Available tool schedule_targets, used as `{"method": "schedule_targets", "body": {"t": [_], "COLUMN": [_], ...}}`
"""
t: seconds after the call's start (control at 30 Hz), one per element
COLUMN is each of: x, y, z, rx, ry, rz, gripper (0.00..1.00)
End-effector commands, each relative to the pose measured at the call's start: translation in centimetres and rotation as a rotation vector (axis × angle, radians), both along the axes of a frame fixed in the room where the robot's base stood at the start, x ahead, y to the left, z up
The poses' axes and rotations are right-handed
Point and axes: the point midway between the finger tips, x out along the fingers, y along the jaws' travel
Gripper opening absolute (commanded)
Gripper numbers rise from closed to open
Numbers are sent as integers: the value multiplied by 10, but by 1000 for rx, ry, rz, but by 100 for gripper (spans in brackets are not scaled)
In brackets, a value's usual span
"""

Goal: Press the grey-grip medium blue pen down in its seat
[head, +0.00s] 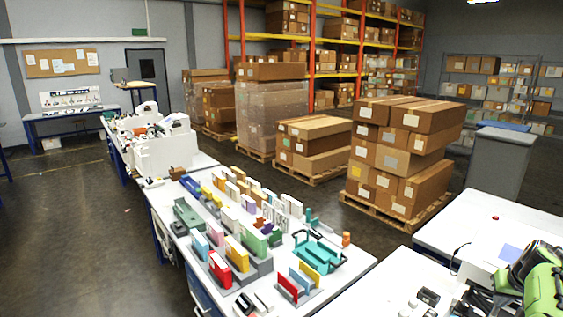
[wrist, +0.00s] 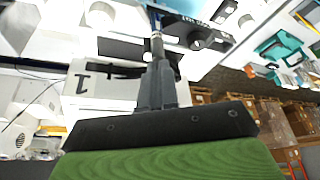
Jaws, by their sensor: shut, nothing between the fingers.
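My gripper (wrist: 158,68) shows in the wrist view with its dark fingers shut together, pointing up the picture. Just beyond the fingertips, in line with them, is a slim pen with a grey part (wrist: 157,45) and a blue part (wrist: 153,18). Whether the fingertips touch the pen cannot be told. The pen's seat and how deep the pen sits are not clear. In the head view my green arm is at the lower right, and I cannot make out the fingertips or the pen there.
In the wrist view a dark labelled strip (wrist: 197,36) with round white spots lies right of the pen, and a white panel marked 1 (wrist: 95,84) lies left. In the head view a table (head: 362,262) holds many coloured blocks. Stacked boxes (head: 400,160) stand behind.

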Motion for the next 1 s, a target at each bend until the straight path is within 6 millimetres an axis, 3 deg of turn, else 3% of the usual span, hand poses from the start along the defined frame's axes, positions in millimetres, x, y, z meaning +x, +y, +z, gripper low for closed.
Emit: {"method": "schedule_targets", "body": {"t": [0.17,0.77,1.0], "x": [0,0,0], "y": [0,0,0], "z": [5,60,61], "rx": [0,-1,0], "ry": [1,-1,1], "rz": [0,0,0], "gripper": [0,0,0]}}
